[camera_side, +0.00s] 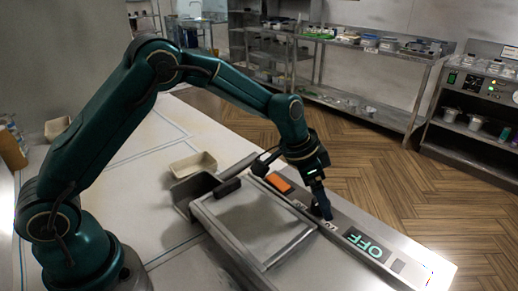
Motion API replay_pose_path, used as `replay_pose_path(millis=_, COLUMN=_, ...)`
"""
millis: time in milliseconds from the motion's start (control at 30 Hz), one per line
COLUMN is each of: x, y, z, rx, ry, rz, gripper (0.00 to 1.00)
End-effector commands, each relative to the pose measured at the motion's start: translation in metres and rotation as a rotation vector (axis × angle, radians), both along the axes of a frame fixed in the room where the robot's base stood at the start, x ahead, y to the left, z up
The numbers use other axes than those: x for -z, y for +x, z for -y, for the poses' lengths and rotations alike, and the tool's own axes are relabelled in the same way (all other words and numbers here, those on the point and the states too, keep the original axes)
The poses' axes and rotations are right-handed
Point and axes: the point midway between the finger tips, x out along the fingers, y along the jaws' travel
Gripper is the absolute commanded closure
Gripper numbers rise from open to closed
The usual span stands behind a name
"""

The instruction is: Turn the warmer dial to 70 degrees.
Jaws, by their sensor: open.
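The warmer's control panel (412,266) runs along the right edge of the counter. Its display (364,244) reads OFF in pale letters. My gripper (320,207) is over the panel between an orange switch (279,183) and the display, with its fingers pointing down. Its jaws are open, though the gap is hard to see from here. The dial cannot be told apart from the dark fingertips, which cover that spot. I cannot tell whether they touch or straddle it.
The warmer's flat lid (255,222) with a black handle (228,187) lies left of the panel. A beige tray (193,167) sits behind it on the white counter. Shelves (360,50) stand across the wooden floor. Space above the display end is clear.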

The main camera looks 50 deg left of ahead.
Motion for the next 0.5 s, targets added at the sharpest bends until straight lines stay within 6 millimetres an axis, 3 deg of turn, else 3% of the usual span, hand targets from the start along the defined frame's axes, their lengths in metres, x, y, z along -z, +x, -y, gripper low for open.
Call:
replay_pose_path(millis=267, x=0.0015, y=0.0009, z=0.0004, rx=0.000, ry=0.000, rz=0.001, gripper=0.20)
replay_pose_path(millis=433, x=0.0014, y=0.0007, z=0.0003, rx=0.000, ry=0.000, rz=0.001, gripper=0.85)
replay_pose_path(millis=467, x=0.0014, y=0.0007, z=0.0003, rx=-0.001, ry=-0.001, rz=0.001, gripper=0.96)
replay_pose_path(millis=500, x=0.0014, y=0.0007, z=0.0003, rx=-0.001, ry=-0.001, rz=0.001, gripper=1.00)
